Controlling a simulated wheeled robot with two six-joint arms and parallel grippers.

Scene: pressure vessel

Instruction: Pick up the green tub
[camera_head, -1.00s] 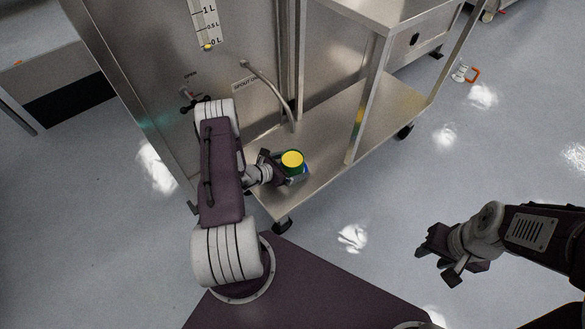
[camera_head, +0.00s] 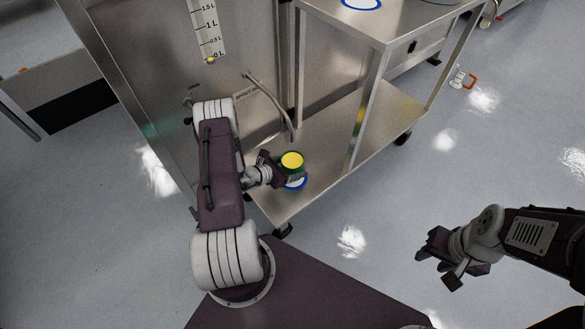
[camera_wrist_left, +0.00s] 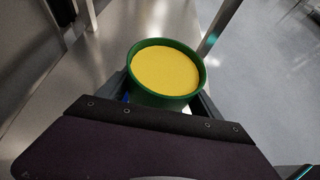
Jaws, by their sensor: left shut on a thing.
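The green tub (camera_head: 292,162) is filled with something yellow. My left gripper (camera_head: 287,168) is shut on it, with its fingers on the tub's sides. The tub is upright, over the front end of the cart's lower shelf, near a blue-and-white ring mark (camera_head: 295,183). The left wrist view shows the tub (camera_wrist_left: 166,76) from above, between the fingers. A gap between its base and the shelf is hard to judge. My right gripper (camera_head: 437,262) is out over the floor at the right, away from the tub; its fingers look apart and empty.
The steel cart's lower shelf (camera_head: 335,160) is bare around the tub. A cart leg (camera_head: 366,105) stands to the right. A bent spout (camera_head: 272,95) hangs over the shelf from the vessel. Another blue ring (camera_head: 362,3) marks the upper shelf. A white-and-orange item (camera_head: 462,78) lies on the floor.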

